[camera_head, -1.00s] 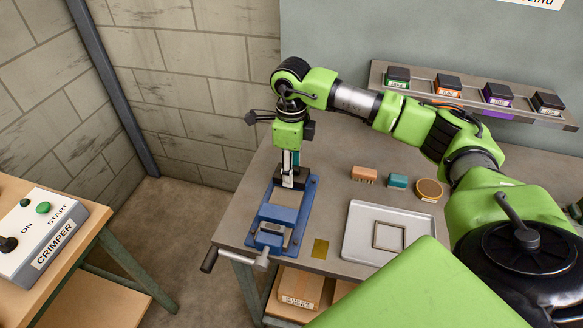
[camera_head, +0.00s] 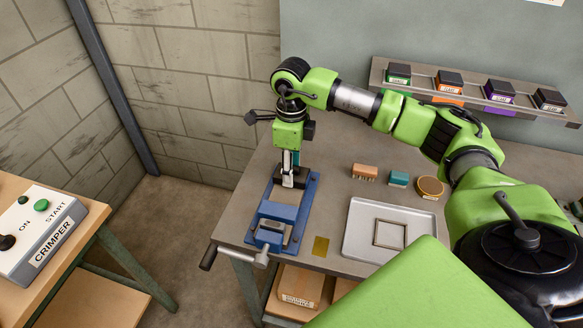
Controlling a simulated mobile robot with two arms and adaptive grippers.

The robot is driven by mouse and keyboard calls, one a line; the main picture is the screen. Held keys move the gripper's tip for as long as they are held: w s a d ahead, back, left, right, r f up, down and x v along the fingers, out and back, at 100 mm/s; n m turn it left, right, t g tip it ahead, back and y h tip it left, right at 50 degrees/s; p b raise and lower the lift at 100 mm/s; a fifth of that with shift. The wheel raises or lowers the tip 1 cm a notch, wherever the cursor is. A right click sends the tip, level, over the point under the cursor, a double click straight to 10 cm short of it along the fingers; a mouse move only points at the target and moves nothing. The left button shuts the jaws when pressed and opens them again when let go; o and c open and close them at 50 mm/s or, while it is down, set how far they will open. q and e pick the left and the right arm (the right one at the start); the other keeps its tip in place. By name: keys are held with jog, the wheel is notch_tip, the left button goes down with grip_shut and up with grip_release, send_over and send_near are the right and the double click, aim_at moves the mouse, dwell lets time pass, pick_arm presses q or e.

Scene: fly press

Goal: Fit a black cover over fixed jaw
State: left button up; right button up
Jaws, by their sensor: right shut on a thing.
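The blue vise (camera_head: 306,200) is mounted near the left edge of the grey table. A black cover (camera_head: 304,176) is at the vise's far end, where the fixed jaw seems to be. My right gripper (camera_head: 288,178) points down there, shut on the black cover. The cover and fingers hide the far jaw, so I cannot tell whether the cover is fully seated or just above it. The nearer end of the vise, with its handle (camera_head: 208,257), is bare. My left gripper is not in view.
A grey tray (camera_head: 360,240) with a square frame (camera_head: 390,234) lies right of the vise, beside a small brass plate (camera_head: 321,247). Brushes (camera_head: 365,172) and a round tin (camera_head: 430,187) lie behind. A rack (camera_head: 470,100) stands at the back. My right arm spans the table.

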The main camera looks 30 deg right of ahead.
dwell(0.4)
jog(key=o, duration=1.2)
notch_tip(320, 180, up, 12)
